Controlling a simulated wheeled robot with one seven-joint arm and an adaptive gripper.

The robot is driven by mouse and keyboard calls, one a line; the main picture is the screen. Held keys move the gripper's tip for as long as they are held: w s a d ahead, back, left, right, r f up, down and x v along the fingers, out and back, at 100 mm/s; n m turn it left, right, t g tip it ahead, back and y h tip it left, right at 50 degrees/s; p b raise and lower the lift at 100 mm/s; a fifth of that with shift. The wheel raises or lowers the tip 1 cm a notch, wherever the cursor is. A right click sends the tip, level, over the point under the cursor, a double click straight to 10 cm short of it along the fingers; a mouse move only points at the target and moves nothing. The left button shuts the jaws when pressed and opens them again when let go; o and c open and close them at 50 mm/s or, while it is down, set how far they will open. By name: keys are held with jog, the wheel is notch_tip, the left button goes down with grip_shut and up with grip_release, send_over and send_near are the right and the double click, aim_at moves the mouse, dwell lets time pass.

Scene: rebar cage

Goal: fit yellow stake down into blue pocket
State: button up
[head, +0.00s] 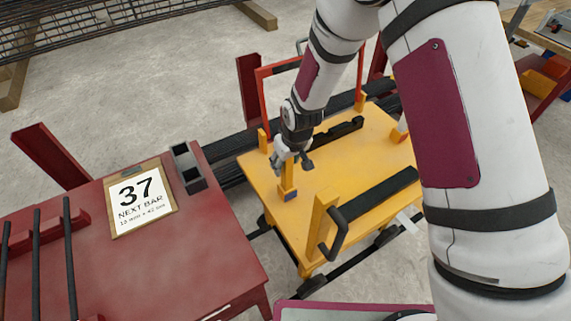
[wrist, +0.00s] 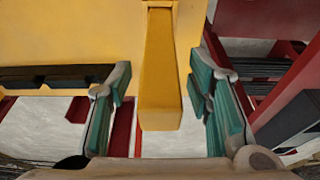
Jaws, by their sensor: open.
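The yellow stake (head: 286,178) stands upright on the yellow cart's deck, with its lower end at the small blue pocket (head: 291,196). From here its foot appears to be in the pocket, but how deep it sits cannot be told. My gripper (head: 291,161) is at the stake's upper end, with its fingers apart. In the wrist view the stake (wrist: 160,75) runs between the two teal-padded fingers of my gripper (wrist: 165,95), with a visible gap on each side. The fingers do not grip it. The pocket is not clearly seen in the wrist view.
The yellow cart (head: 360,150) carries black notched rails, corner posts and a black handle (head: 338,230). A dark red table (head: 190,250) stands at left, with a "37 NEXT BAR" sign (head: 140,197), a grey double holder (head: 188,168) and several dark bars.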

jog(key=v, duration=1)
jog(key=s+d+r+m, duration=0.1)
jog(key=s+d+r, duration=0.2)
jog(key=d+r, duration=0.3)
jog(key=s+d+r+m+t+h, duration=0.1)
jog(key=s+d+r, duration=0.2)
jog(key=r, duration=0.4)
jog(key=s+d+r+m, duration=0.1)
jog(key=s+d+r, duration=0.35)
jog(key=r, duration=0.25)
jog(key=s+d+r+m, duration=0.2)
jog(key=s+d+r, duration=0.1)
jog(key=s, duration=0.5)
jog(key=s+d+r+m+p, duration=0.1)
jog(key=s+d+r, duration=0.2)
jog(key=s, duration=0.5)
jog(key=shift+s+d+r+m+t+h, duration=0.2)
jog(key=shift+s+d+m+t+h, duration=0.15)
jog(key=shift+d, duration=0.35)
jog(key=shift+c, duration=0.5)
